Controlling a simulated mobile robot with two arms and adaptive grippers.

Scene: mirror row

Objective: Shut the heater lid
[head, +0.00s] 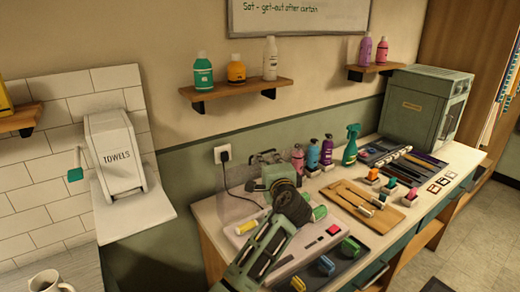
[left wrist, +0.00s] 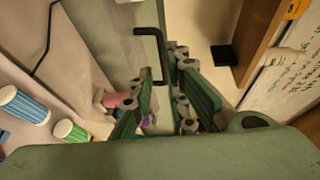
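The heater (head: 288,256) is a pale box with a red switch and rollers on the near counter. Its clear lid (head: 238,182) stands raised at the back, seen faintly behind my left gripper. In the left wrist view the clear lid (left wrist: 118,42) carries a black bar handle (left wrist: 161,50). My left gripper (head: 266,158) is over the heater, beside the raised lid. In the left wrist view its fingers (left wrist: 163,103) are apart, with the handle's lower end close to their gap. I cannot tell whether they touch it. My right gripper is not in view.
A green cabinet (head: 428,106) stands at the far end. A towel dispenser (head: 116,152) is at left, and a bottle shelf (head: 235,91) hangs above.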

